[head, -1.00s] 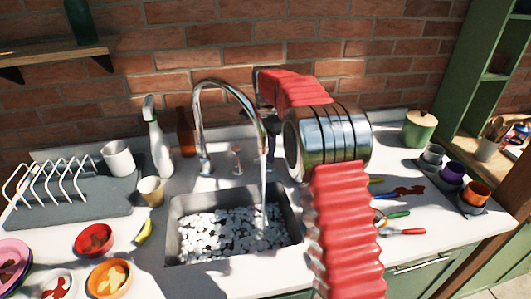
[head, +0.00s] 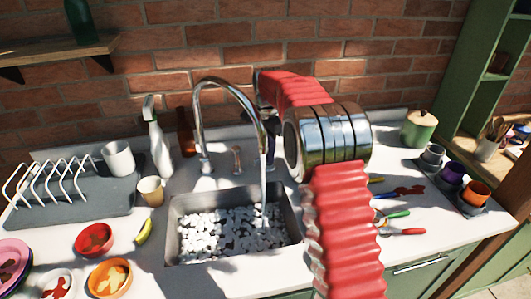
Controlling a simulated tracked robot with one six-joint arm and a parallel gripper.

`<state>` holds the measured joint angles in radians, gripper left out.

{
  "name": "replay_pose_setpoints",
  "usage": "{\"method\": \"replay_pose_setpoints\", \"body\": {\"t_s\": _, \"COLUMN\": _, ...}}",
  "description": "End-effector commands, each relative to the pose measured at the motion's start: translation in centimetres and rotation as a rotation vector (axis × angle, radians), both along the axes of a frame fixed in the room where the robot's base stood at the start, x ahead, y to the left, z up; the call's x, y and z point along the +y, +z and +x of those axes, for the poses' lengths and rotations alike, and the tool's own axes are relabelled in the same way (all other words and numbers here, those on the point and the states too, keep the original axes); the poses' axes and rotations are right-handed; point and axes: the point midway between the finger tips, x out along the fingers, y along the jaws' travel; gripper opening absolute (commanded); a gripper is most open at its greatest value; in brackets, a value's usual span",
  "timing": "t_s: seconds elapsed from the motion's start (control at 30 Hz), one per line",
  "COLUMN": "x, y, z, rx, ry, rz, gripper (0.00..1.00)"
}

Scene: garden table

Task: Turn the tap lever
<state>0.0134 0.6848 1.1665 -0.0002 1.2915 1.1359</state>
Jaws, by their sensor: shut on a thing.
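The chrome tap (head: 199,118) arches over the sink, with its spout end above the basin. A narrow pale line of water (head: 264,205) shows below the spout. A small upright metal fitting (head: 237,160) stands to the right of the tap's base. My gripper (head: 270,150) is small and dark behind the spout, low at the back of the counter. It is shut at the tap lever, most of which is hidden by the spout and my arm. The exact contact is too small to see.
A spray bottle (head: 158,145) and a brown bottle (head: 186,135) stand left of the tap. A dish rack (head: 60,190), cup (head: 151,191) and bowls (head: 94,239) lie further left. Tools (head: 405,231) lie right of my arm.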

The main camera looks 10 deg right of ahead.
Motion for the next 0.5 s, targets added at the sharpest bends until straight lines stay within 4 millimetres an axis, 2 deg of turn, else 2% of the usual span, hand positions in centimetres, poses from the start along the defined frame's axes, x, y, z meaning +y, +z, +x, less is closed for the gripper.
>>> {"method": "replay_pose_setpoints", "body": {"t_s": 0.5, "x": -0.12, "y": 0.14, "z": -0.15, "rx": -0.004, "ry": 0.343, "rz": 0.000, "gripper": 0.00}}
